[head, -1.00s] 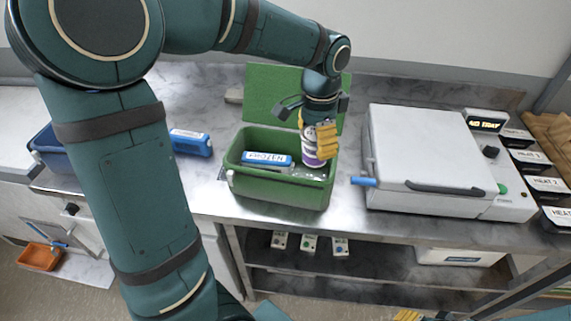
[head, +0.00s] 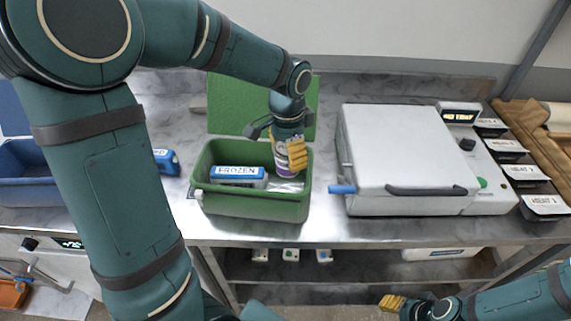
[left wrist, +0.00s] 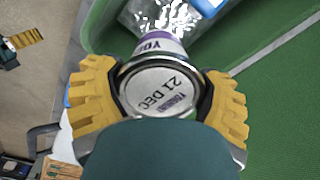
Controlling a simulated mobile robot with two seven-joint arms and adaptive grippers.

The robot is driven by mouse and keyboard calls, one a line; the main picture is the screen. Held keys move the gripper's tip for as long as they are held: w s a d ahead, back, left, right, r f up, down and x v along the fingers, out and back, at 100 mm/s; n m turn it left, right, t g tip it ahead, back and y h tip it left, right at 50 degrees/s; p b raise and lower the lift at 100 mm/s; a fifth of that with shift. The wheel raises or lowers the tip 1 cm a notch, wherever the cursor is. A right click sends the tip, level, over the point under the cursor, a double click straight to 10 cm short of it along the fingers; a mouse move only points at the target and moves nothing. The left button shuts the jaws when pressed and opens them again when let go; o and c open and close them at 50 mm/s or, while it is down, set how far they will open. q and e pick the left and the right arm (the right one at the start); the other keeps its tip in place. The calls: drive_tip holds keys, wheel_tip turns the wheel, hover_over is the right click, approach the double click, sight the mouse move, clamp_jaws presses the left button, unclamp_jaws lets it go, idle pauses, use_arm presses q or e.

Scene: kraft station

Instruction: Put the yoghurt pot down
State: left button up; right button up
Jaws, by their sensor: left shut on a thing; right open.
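The yoghurt pot (head: 284,171) is white and purple and is gripped upright at the right side of the open green box (head: 250,206). My left gripper (head: 293,156) is shut on it. In the left wrist view the pot's silver lid (left wrist: 158,92), printed "21 DEC", sits between the yellow fingers. Whether the pot's base touches anything inside the box is hidden. My right gripper (head: 392,303) is open and empty, low at the bottom right, in front of the counter.
In the green box lie a blue-and-white FROZEN pack (head: 238,177) and a clear, shiny bag (head: 288,186). Its green lid (head: 235,100) stands open behind. A white machine (head: 400,150) is to the right. A blue box (head: 30,185) is at the left.

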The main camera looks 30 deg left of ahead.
sight(287, 165)
use_arm(q)
drive_tip(key=shift+f, duration=1.8)
drive_tip(key=shift+f+b, duration=0.1)
drive_tip(key=shift+b, duration=0.2)
drive_tip(key=shift+f+b, duration=0.35)
drive_tip(key=shift+f, duration=0.1)
drive_tip(key=shift+f, duration=0.1)
drive_tip(key=o, duration=1.2)
